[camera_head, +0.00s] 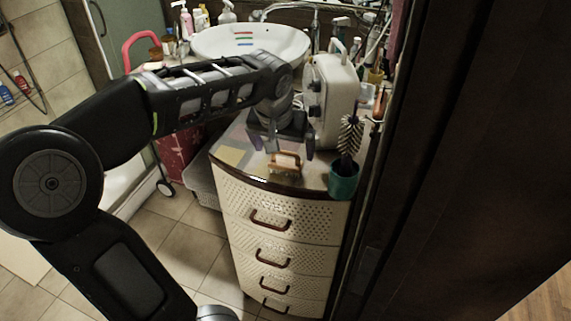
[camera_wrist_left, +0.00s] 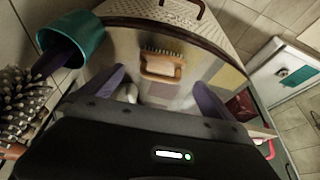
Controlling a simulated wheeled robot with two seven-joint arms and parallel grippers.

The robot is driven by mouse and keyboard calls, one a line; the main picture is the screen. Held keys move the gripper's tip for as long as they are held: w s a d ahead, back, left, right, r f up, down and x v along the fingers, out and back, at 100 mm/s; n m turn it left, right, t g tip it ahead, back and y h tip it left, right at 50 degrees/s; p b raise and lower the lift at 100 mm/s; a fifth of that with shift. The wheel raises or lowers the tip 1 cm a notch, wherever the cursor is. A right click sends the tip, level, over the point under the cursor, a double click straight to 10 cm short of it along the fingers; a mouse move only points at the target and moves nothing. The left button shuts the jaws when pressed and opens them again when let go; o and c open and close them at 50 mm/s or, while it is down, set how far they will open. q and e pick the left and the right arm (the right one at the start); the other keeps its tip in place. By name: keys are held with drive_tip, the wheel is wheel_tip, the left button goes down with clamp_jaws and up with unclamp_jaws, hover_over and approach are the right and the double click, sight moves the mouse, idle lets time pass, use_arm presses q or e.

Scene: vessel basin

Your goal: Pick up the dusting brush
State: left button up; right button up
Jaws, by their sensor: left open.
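The dusting brush (camera_head: 285,163), a small wooden-backed brush with short bristles, lies on top of the drawer cabinet (camera_head: 318,175) close to its front edge. In the left wrist view the brush (camera_wrist_left: 161,66) lies beyond my fingertips, between their lines, with its bristles toward the cabinet's front edge. My left gripper (camera_head: 283,147) is open above the cabinet top, just behind the brush. Its two purple fingers (camera_wrist_left: 158,80) are spread apart and nothing is held between them. My right gripper is not in view.
A teal cup (camera_head: 343,181) holding a spiky round brush (camera_head: 350,136) stands at the cabinet's front right corner. A white appliance (camera_head: 333,98) stands right behind my gripper. A washbasin (camera_head: 250,42) with bottles is farther back. A dark door (camera_head: 460,170) fills the right side.

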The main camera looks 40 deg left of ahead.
sight(285, 154)
use_arm(q)
drive_tip(key=x, duration=0.5)
drive_tip(key=shift+p, duration=0.4)
drive_tip(key=c, duration=1.4)
